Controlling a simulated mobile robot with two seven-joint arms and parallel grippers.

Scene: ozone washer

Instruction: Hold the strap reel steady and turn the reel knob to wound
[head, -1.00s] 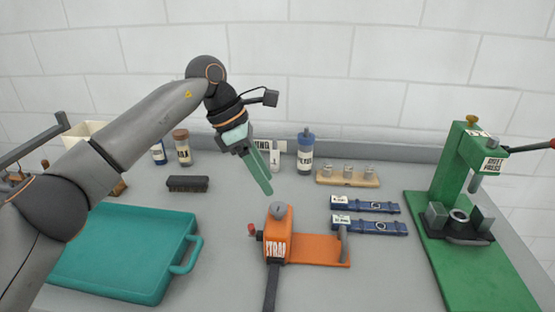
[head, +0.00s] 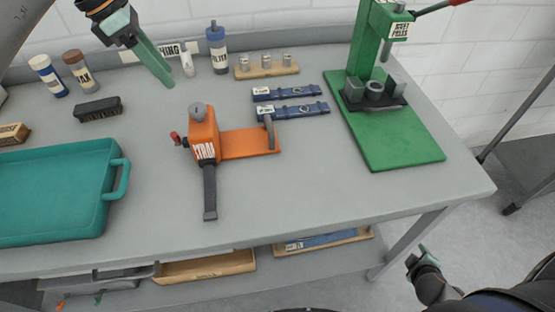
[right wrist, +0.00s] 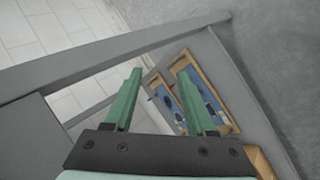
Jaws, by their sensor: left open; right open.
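The orange strap reel (head: 204,137) stands on the grey table, with a black strap (head: 210,190) running from it toward the front edge and an orange base plate (head: 248,143) to its right. A grey knob (head: 197,111) sits on top of the reel, and a small red knob (head: 177,138) sticks out on its left side. My left gripper (head: 168,80) is open and empty, above and behind the reel, apart from it. My right gripper (head: 422,255) is low at the right, below the table top; in the right wrist view (right wrist: 161,100) its fingers are open and empty.
A teal tray (head: 112,208) lies at the left. A green press (head: 395,150) stands at the right, and two blue straps (head: 290,110) lie beside the reel. Bottles (head: 218,50) and a wooden block (head: 267,72) line the back. A lower shelf holds wooden trays (head: 205,266).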

